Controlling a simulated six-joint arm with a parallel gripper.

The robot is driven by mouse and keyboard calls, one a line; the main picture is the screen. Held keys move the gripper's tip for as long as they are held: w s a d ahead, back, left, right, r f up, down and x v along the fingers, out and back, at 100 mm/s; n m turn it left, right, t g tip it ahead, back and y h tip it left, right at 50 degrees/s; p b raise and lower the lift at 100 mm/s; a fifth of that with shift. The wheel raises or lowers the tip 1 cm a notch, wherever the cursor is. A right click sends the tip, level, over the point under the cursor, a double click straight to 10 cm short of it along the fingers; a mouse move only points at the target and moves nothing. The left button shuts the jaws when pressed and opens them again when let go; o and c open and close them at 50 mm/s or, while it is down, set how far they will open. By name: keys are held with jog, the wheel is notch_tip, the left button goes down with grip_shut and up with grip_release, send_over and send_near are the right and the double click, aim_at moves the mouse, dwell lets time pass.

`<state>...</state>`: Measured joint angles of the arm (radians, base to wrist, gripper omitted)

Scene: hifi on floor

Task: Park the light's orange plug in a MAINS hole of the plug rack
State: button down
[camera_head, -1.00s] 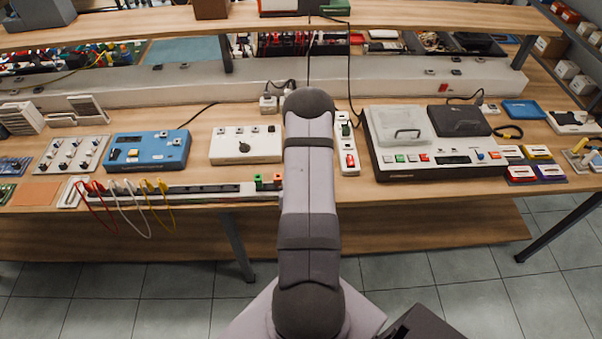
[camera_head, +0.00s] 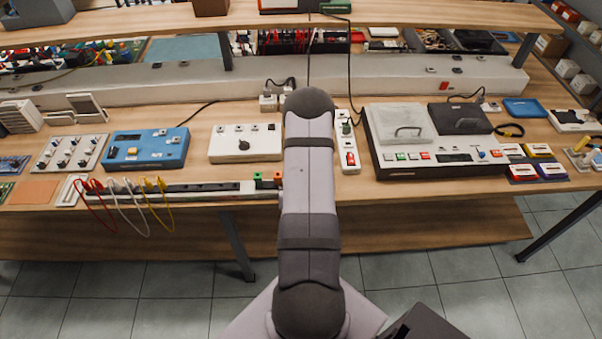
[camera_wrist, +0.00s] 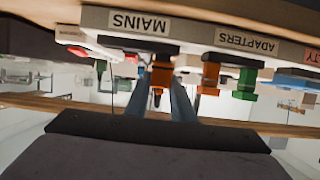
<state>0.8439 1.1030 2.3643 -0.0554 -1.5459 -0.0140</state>
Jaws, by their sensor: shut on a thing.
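In the wrist view my gripper (camera_wrist: 161,98) is shut on an orange plug (camera_wrist: 161,76), with one finger on each side of it. The plug is at the dark strip of the plug rack (camera_wrist: 100,38), under the upside-down MAINS label (camera_wrist: 139,22). I cannot tell whether it is seated in a hole or only in front of one. In the head view my arm hides the gripper and the held plug. The left part of the rack (camera_head: 247,188) shows at the table's front edge.
A second orange plug (camera_wrist: 210,76) and a green plug (camera_wrist: 246,83) stand by the ADAPTERS label, close beside my gripper. Red, white and yellow leads (camera_head: 120,205) hang over the table's front edge. A white power strip (camera_head: 347,160) lies right of my arm.

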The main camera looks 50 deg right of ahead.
jog(key=shift+f+b, duration=0.4)
dwell(0.4)
dwell(0.4)
jog(key=c, duration=1.4)
grip_release()
jog(key=shift+c, duration=0.2)
jog(key=shift+r, duration=0.1)
jog(key=shift+r+b, duration=0.5)
jog(key=shift+r, duration=3.1)
jog(key=shift+r+p, duration=0.75)
jog(key=shift+r, duration=0.55)
jog(key=shift+r, duration=0.1)
jog(key=shift+r+p, duration=2.4)
jog(key=shift+p, duration=0.15)
